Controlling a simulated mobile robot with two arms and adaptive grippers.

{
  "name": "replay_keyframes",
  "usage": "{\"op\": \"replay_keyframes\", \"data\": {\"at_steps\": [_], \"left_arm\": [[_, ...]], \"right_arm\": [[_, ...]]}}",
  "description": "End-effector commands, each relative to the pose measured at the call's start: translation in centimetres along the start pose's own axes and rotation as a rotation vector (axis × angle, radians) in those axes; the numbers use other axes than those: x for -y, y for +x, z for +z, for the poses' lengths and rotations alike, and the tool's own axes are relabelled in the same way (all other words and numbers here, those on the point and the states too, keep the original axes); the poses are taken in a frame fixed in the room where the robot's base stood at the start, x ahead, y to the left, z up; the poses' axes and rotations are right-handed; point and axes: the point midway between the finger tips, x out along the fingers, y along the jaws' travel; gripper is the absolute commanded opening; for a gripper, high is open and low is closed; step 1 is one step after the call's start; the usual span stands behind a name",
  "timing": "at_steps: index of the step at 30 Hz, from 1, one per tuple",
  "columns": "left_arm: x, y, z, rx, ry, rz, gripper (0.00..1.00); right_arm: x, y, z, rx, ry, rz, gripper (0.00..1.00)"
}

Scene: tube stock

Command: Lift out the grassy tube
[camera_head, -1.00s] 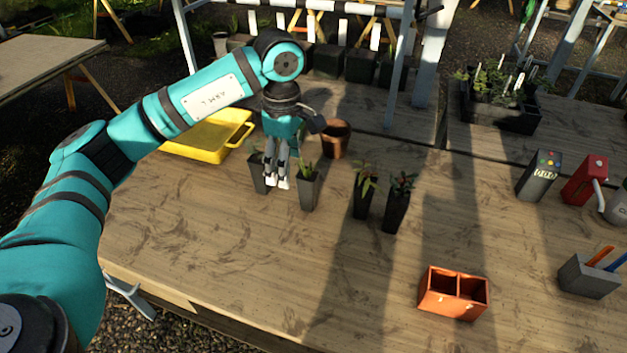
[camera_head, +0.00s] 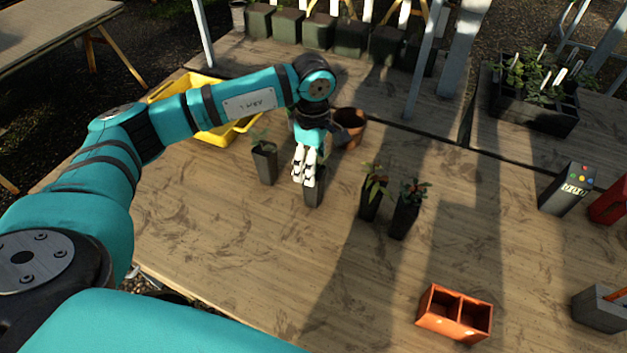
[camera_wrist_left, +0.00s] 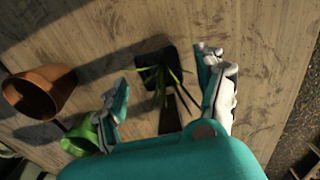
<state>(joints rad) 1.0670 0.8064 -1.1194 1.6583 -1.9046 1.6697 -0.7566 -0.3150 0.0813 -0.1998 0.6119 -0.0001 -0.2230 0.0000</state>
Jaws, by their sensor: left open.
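The grassy tube (camera_head: 315,194) is a dark grey square pot standing on the wooden table, second from the left of the tubes. In the head view my left gripper (camera_head: 304,180) covers its top and plant. In the left wrist view the dark pot (camera_wrist_left: 153,50) and its thin grassy leaves (camera_wrist_left: 160,76) lie between the spread fingers of my left gripper (camera_wrist_left: 168,98). The gripper is open and points down; I cannot tell whether a finger touches the tube. My right gripper is not in view.
Another potted tube (camera_head: 265,163) stands close on the left. Two leafy tubes (camera_head: 371,200) and (camera_head: 405,215) stand to the right. A terracotta pot (camera_head: 350,126) and a yellow tray (camera_head: 208,133) are behind. An orange two-compartment holder (camera_head: 455,313) is at the front right.

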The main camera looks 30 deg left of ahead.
Motion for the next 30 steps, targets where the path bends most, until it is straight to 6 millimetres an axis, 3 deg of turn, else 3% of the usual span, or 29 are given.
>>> {"op": "replay_keyframes", "data": {"at_steps": [4, 11, 20, 28, 30], "left_arm": [[0.0, 2.1, 0.0, 0.0, -0.001, -0.002, 0.72], [0.1, 3.7, 0.0, 0.0, -0.001, -0.003, 0.72], [0.1, 7.8, 0.1, 0.0, -0.001, 0.0, 0.72], [0.1, 8.3, 0.1, 0.0, 0.001, 0.001, 0.72], [0.1, 8.2, 0.1, 0.0, 0.0, 0.001, 0.64]], "right_arm": [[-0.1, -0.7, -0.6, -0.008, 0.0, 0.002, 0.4], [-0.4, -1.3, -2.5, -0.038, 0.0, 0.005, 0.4], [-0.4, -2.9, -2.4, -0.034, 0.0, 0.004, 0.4], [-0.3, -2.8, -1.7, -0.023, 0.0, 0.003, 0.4], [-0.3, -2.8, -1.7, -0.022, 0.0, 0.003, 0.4]]}}
